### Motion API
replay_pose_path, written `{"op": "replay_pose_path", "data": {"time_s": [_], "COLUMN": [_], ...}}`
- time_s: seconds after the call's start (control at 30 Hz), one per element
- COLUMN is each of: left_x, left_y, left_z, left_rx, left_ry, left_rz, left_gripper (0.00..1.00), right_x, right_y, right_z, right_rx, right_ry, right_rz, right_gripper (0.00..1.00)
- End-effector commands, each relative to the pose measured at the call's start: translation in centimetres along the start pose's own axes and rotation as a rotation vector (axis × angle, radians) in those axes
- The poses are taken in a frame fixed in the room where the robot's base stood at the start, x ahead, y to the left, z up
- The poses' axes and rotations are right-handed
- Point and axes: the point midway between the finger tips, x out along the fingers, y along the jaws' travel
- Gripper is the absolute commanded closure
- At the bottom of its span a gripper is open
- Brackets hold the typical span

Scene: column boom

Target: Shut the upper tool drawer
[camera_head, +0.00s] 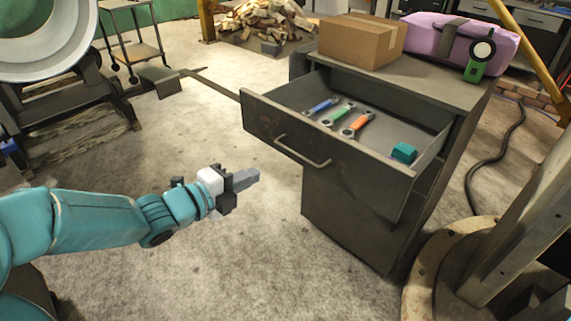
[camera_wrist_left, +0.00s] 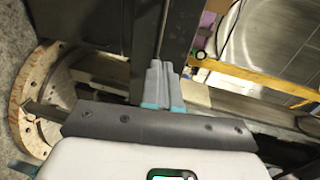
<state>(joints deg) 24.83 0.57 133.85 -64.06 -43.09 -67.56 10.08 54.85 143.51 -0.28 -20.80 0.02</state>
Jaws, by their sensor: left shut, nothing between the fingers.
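The upper tool drawer (camera_head: 290,157) is pulled far out of the dark grey cabinet (camera_head: 345,215) in the head view. It has a metal bar handle (camera_head: 302,152) on its front. Inside lie blue, green and orange wrenches and a teal block (camera_head: 403,153). My left gripper (camera_head: 246,179) is shut and empty. It is in the air to the left of the drawer front, apart from the handle. In the left wrist view its closed fingers (camera_wrist_left: 160,84) point toward a dark upright surface. My right gripper is in neither view.
A cardboard box (camera_head: 362,41) and a pink case (camera_head: 460,38) sit on the cabinet top. A metal column on a round base (camera_head: 418,270) stands at right, close to the cabinet. A black cable (camera_head: 490,155) lies on the floor. The concrete floor left of the cabinet is largely clear.

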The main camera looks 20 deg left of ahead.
Motion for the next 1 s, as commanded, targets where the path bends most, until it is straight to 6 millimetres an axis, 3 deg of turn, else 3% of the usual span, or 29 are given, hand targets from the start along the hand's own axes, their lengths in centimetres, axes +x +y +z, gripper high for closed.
{"op": "replay_pose_path", "data": {"time_s": [0.3, 0.5, 0.7, 1.0], "left_x": [7.0, 10.2, 11.8, 11.9], "left_y": [0.1, 0.1, 0.1, 0.1], "left_z": [-0.2, -0.1, 0.0, 0.0], "left_rx": [-0.003, -0.002, -0.003, -0.003], "left_ry": [0.003, -0.001, -0.004, -0.004], "left_rz": [0.002, 0.002, 0.002, 0.001], "left_gripper": [1.00, 1.00, 1.00, 1.00], "right_x": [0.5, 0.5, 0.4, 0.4], "right_y": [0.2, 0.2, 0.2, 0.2], "right_z": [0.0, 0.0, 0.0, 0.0], "right_rx": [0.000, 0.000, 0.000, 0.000], "right_ry": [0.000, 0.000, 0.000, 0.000], "right_rz": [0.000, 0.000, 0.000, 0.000], "right_gripper": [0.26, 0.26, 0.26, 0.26]}}
